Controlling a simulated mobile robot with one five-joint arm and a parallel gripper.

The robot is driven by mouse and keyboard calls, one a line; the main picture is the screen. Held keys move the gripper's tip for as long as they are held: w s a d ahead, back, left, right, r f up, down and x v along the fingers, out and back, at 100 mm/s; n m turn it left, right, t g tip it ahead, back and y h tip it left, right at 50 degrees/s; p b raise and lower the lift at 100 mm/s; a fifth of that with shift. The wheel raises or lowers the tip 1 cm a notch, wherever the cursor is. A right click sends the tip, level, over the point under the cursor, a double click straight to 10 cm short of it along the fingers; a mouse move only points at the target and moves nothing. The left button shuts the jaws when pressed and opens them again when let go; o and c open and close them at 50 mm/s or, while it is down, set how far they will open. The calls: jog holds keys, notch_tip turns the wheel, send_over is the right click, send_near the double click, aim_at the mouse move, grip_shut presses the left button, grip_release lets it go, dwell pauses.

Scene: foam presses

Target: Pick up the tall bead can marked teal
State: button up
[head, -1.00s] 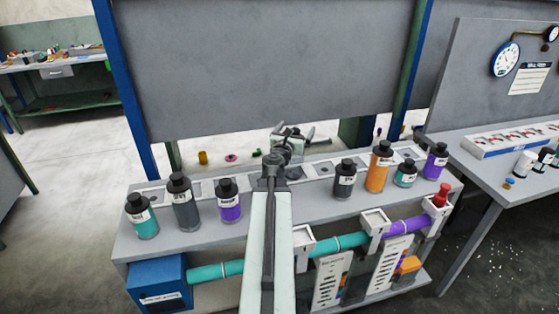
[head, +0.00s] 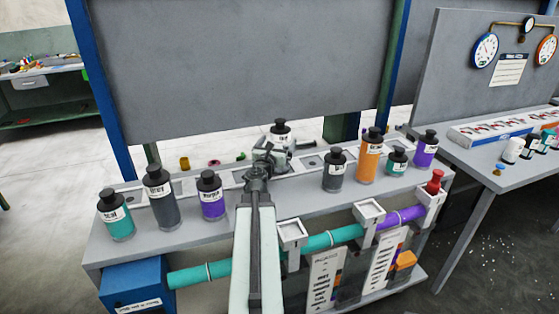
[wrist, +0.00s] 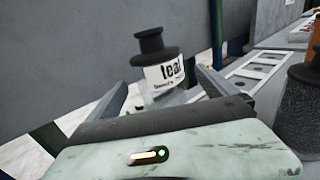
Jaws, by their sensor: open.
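The can marked teal (wrist: 163,72) has a black cap and a white label reading "teal" in the wrist view. It stands between the two fingers of my gripper (wrist: 162,85), which are open on either side of it. I cannot tell whether either finger touches it. Its lower body is hidden behind the gripper's palm. In the head view its black cap and label (head: 280,128) show just above and behind my gripper (head: 271,155), which hides the rest.
On the bench shelf (head: 285,205), a teal-banded can (head: 116,218), a grey can (head: 160,200) and a purple can (head: 212,198) stand left. Grey (head: 335,173), orange (head: 368,160), small teal (head: 397,163) and purple (head: 425,152) cans stand right. A grey panel (head: 240,70) rises behind.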

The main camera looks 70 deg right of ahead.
jog(key=d, duration=0.7)
jog(key=shift+w+d+r+p, duration=0.25)
jog(key=shift+w+r+p, duration=0.05)
jog(key=shift+w+r, duration=0.05)
grip_shut()
